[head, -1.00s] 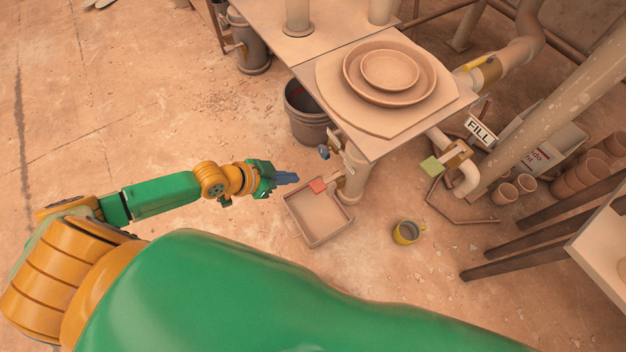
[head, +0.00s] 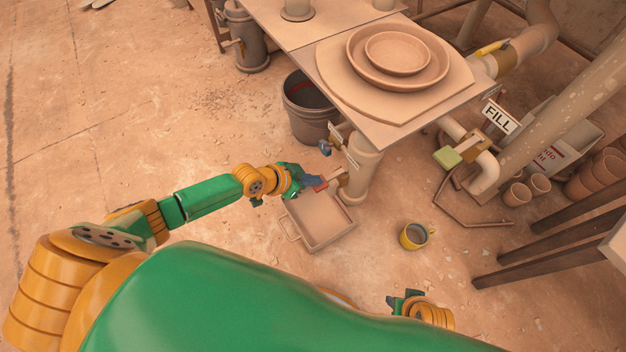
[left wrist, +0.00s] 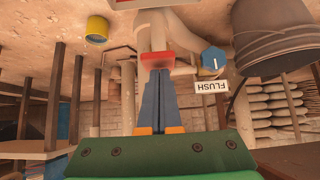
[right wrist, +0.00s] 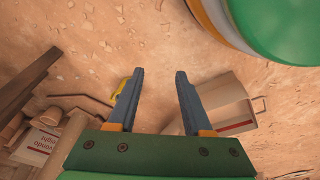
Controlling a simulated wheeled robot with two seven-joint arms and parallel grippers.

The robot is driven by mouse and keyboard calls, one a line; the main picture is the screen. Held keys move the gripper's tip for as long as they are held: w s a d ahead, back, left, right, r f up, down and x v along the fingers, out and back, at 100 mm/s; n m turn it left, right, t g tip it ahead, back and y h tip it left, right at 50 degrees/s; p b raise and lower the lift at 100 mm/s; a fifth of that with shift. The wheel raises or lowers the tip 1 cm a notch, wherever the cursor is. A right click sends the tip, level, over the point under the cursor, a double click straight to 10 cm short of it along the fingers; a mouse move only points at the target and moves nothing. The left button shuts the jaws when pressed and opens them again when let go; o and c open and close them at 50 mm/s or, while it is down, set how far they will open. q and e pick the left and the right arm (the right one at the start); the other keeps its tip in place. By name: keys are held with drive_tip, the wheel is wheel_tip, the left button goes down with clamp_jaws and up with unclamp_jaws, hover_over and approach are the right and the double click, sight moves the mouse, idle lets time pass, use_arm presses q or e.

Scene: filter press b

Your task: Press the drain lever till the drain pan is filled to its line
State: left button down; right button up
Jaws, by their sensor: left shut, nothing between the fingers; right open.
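The drain pan (head: 291,236) is a shallow rectangular tan tray on the floor below the stand. It also shows in the right wrist view (right wrist: 213,97), with a red line on its wall; I cannot make out the liquid level. A red-padded lever, apparently the drain lever (head: 321,185), sticks out above the pan. My left gripper (head: 316,181) is shut and empty, its tips at the red pad. In the left wrist view the pad (left wrist: 157,62) lies just beyond the tips; contact is unclear. My right gripper (right wrist: 160,72) is open and empty over the floor.
A blue knob (head: 325,147) is near the red lever, beside a FLUSH sign (left wrist: 211,87). A green-padded lever (head: 447,157) stands by the FILL sign (head: 497,117). A bucket (head: 309,112), a yellow mug (head: 412,236) and a table (head: 365,143) with dishes are nearby.

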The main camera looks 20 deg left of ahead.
use_arm(q)
drive_tip(key=shift+f, duration=0.1)
drive_tip(key=f+b, duration=0.3)
drive_tip(key=s+f+b, duration=0.1)
drive_tip(key=b, duration=0.1)
drive_tip(key=shift+a+f, duration=0.25)
drive_tip(key=shift+f, duration=0.15)
use_arm(e)
wheel_tip(320, 180, up, 11)
drive_tip(key=w+t, duration=0.1)
drive_tip(key=w, duration=0.1)
drive_tip(key=shift+a+t, duration=0.3)
